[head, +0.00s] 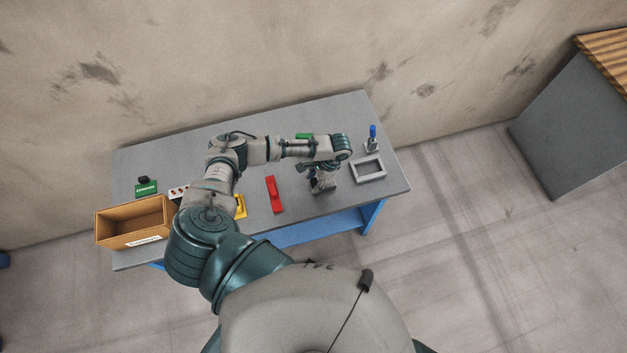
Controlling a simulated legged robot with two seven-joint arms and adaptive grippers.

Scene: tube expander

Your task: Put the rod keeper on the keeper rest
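My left arm reaches across the grey table. Its gripper (317,174) points down beside or over a small grey block-like device (325,185) right of the table's middle. The fingers are small and dark, so I cannot tell whether they are open or shut, or on something. I cannot tell for sure which piece is the rod keeper or the keeper rest. A red piece (274,194) lies left of the gripper, and a yellow piece (241,207) lies partly behind my arm. A green piece (304,136) shows beyond my forearm. My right gripper is not in view.
A grey rectangular frame (369,181) lies on the table's right, with a blue-handled item (373,132) behind it. At the left are an open brown box (116,229), a green block with a dark top (146,191) and a strip with red dots (178,192). A wall stands behind.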

